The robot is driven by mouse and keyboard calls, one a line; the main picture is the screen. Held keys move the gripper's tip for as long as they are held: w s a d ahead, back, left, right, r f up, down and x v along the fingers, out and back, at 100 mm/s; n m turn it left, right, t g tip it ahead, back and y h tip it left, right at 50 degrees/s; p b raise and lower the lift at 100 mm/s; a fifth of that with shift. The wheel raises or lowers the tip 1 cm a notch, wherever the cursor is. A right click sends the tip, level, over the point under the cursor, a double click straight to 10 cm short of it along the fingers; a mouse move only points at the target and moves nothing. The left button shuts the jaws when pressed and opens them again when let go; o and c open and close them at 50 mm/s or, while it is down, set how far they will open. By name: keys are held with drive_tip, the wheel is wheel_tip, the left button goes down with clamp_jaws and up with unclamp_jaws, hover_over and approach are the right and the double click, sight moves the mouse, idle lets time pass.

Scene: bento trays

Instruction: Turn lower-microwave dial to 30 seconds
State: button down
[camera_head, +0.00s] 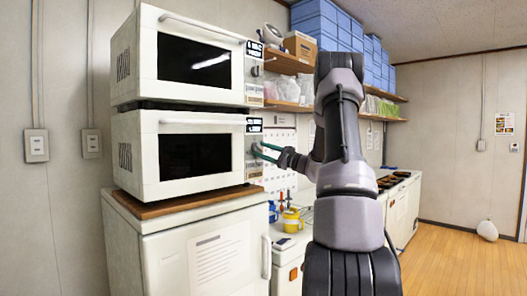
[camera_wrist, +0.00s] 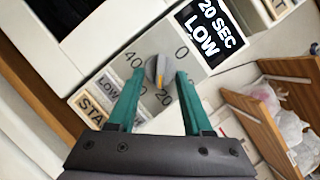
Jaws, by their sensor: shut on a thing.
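The lower microwave (camera_head: 150,150) is white with a dark window and sits on a wooden board. Its grey dial (camera_wrist: 157,70) has an orange pointer line directed downward in the wrist view. A "40" stands at the dial's upper left and a "0" at its upper right; other numbers are below, some partly hidden by a finger. My gripper (camera_head: 262,151) reaches the control panel from the right. In the wrist view its green fingers (camera_wrist: 159,75) are on either side of the dial, shut on it. A black label (camera_wrist: 209,28) reads "20 SEC LOW".
An upper microwave (camera_head: 130,58) is stacked directly on top. A white cabinet (camera_head: 150,245) stands below. Wooden shelves (camera_head: 285,63) with bags and boxes are on the wall to the right. A yellow cup (camera_head: 292,222) stands on the lower counter. Wooden floor (camera_head: 450,255) is open at the right.

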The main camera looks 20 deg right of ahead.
drive_tip(key=m, duration=0.2)
drive_tip(key=m+t+h, duration=0.1)
drive_tip(key=m, duration=0.1)
drive_tip(key=m+t+h, duration=0.1)
drive_tip(key=m, duration=0.1)
drive_tip(key=shift+s+a+f, duration=0.1)
drive_tip(key=shift+a+f, duration=0.15)
drive_tip(key=shift+s+a+m+t+h, duration=0.15)
drive_tip(key=shift+m+t+h, duration=0.5)
drive_tip(key=shift+m, duration=1.05)
drive_tip(key=shift+w+a+m+t+h, duration=0.1)
drive_tip(key=shift+m+t+h, duration=0.55)
drive_tip(key=shift+m, duration=1.05)
drive_tip(key=shift+c, duration=1.7)
unclamp_jaws()
drive_tip(key=v, duration=1.1)
drive_tip(key=shift+a+r, duration=0.15)
